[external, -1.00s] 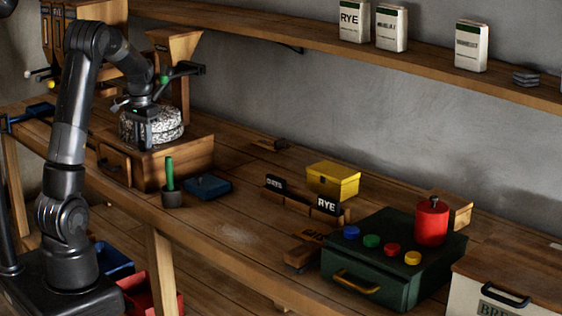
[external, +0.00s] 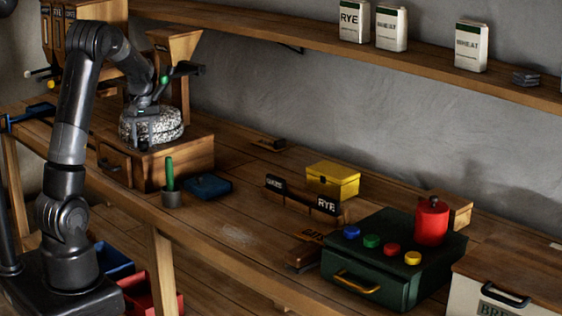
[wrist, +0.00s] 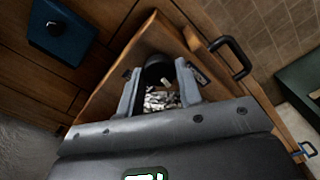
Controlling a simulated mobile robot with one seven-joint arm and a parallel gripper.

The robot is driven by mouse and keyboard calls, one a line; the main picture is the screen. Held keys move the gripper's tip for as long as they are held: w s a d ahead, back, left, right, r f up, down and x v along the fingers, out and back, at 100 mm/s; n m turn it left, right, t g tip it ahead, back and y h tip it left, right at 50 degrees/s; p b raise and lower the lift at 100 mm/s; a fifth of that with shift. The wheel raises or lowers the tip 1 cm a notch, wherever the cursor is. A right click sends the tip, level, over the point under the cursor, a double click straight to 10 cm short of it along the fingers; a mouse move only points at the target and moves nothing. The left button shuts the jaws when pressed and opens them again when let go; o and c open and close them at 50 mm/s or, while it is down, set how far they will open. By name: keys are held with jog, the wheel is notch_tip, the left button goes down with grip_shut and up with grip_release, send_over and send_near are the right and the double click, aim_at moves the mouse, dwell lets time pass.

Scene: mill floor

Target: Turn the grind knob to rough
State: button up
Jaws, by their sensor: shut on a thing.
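The grind knob (wrist: 157,72) is a round black knob with a small pale mark, on the top of the wooden mill base in the wrist view. My gripper (wrist: 158,67) has one finger on either side of it and is shut on it. Small dark plates (wrist: 200,77) sit on either side of the knob; their writing is too small to read. In the external view the wooden mill (external: 182,165) carries a speckled millstone (external: 168,124). There my gripper (external: 140,138) is in front of the stone, and the knob is hidden.
The mill's drawer handle (wrist: 232,58) sticks out close to my gripper. A wooden hopper (external: 175,60) rises behind.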

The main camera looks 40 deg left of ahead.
aim_at(143, 141)
jog(key=shift+n, duration=0.6)
jog(key=o, duration=1)
jog(key=shift+c, duration=0.2)
notch_tip(143, 141, up, 11)
jog(key=shift+f, duration=0.1)
